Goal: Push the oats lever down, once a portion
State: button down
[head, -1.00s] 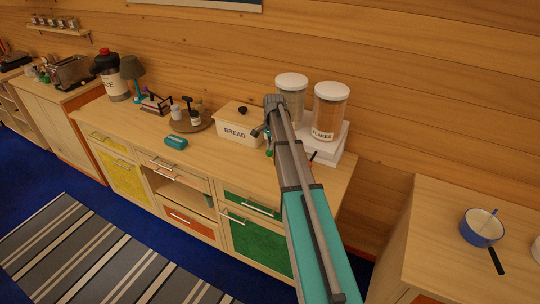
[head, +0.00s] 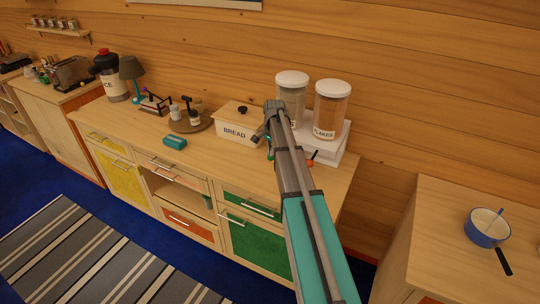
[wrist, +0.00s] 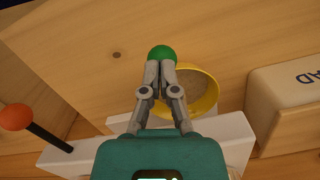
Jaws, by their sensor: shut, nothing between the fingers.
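The white dispenser (head: 327,150) carries two clear canisters with white lids. The right canister (head: 331,108) reads FLAKES; the left canister (head: 292,98) has its label mostly hidden by my arm. A lever with a green knob (wrist: 161,53) is on the left canister's side. The flakes side has a lever with an orange knob (wrist: 15,117) on a black stem. My gripper (wrist: 161,64) is shut and empty, its fingertips right at the green knob; I cannot tell if they touch. A yellow bowl (wrist: 213,100) sits below, partly hidden, with something greyish brown inside.
The BREAD box (head: 238,126) stands close to the left of the dispenser. A round tray with jars and a teal object (head: 175,142) are further left on the counter. A blue pan (head: 487,228) is on the separate right counter.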

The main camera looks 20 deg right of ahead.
jog(key=shift+f, duration=0.1)
jog(key=shift+d, duration=0.15)
jog(key=shift+w+d+r+p, duration=0.25)
jog(key=shift+w+d+p, duration=0.1)
jog(key=shift+d, duration=0.3)
jog(key=shift+w+d+r+p, duration=0.2)
jog(key=shift+d+r+p, duration=0.1)
jog(key=shift+d, duration=0.3)
jog(key=shift+s+a+f, duration=0.1)
jog(key=shift+s, duration=0.05)
dwell(0.3)
jog(key=s+a+n+h, duration=0.1)
jog(key=s+a+n, duration=1.2)
jog(key=s+a, duration=1.1)
jog(key=s, duration=0.2)
jog(key=shift+s+a+n, duration=0.3)
jog(key=shift+a, duration=0.1)
